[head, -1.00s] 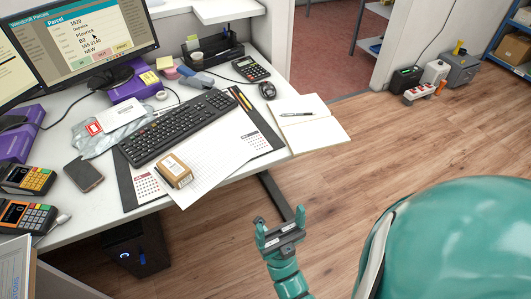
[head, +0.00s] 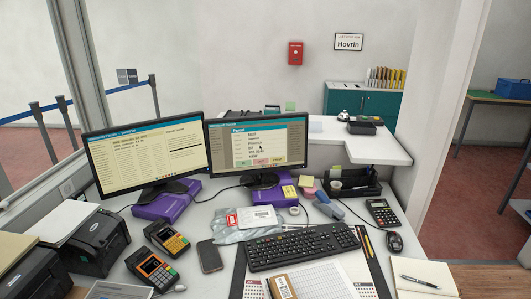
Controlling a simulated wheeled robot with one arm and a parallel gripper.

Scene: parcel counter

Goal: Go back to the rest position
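My gripper is not in the head view now, and no part of my arm shows. The desk (head: 222,204) with the counter's equipment fills the lower half of the view. A small brown parcel (head: 281,287) with a white label lies on the desk mat at the bottom edge, partly cut off. A dialog headed "Parcel" shows on the right monitor (head: 258,148). The left monitor (head: 146,157) shows lines of text.
A keyboard (head: 302,247), a mouse (head: 395,242), an open notebook with a pen (head: 420,281), a phone (head: 209,256) and two card terminals (head: 152,270) crowd the desk. Printers (head: 93,243) stand at left. Open floor (head: 490,278) shows at lower right.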

